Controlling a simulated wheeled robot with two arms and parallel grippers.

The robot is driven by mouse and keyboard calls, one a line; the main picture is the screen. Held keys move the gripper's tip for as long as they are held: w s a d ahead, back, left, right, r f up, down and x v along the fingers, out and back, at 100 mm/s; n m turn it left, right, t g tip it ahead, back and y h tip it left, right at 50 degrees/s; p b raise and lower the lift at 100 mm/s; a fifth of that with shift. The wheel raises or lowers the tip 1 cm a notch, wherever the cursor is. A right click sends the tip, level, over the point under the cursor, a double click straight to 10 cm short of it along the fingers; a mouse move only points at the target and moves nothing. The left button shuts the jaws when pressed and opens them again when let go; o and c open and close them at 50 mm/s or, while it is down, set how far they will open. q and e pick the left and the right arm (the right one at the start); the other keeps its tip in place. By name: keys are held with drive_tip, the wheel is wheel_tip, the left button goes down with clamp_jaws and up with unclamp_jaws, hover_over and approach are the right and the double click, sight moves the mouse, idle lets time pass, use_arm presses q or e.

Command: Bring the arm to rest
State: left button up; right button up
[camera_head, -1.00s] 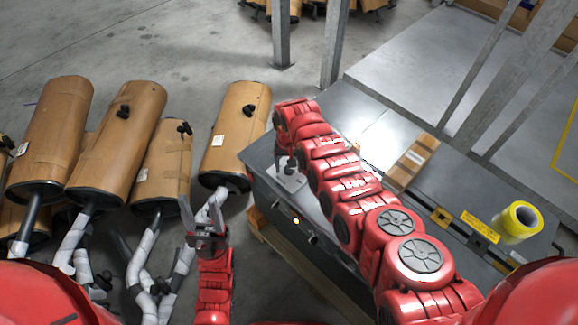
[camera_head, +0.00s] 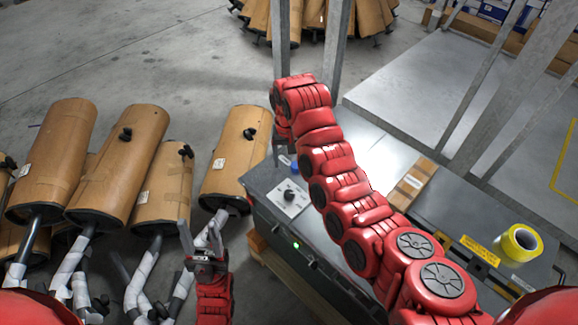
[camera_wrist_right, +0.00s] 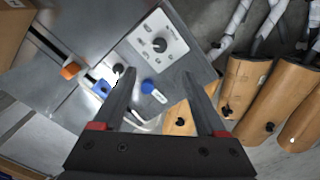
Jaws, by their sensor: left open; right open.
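My right arm (camera_head: 345,185) is red, raised and stretched over the grey bench from the lower right. Its gripper is mostly hidden behind the arm in the head view, with a grey finger showing at the far end. In the right wrist view my right gripper (camera_wrist_right: 159,74) is open and empty, its two dark fingers apart above the bench top. My left gripper (camera_head: 205,240) is open and empty at the lower middle, beside the bench and near the wrapped pipes.
The grey bench (camera_head: 345,270) carries a knob panel (camera_head: 288,196), a cardboard strip (camera_head: 412,183) and a yellow tape roll (camera_head: 519,243). A blue-topped item (camera_wrist_right: 150,87) shows between my right fingers. Brown mufflers (camera_head: 118,165) stand left; metal posts (camera_head: 281,35) rise behind.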

drive_tip(key=shift+r, duration=0.5)
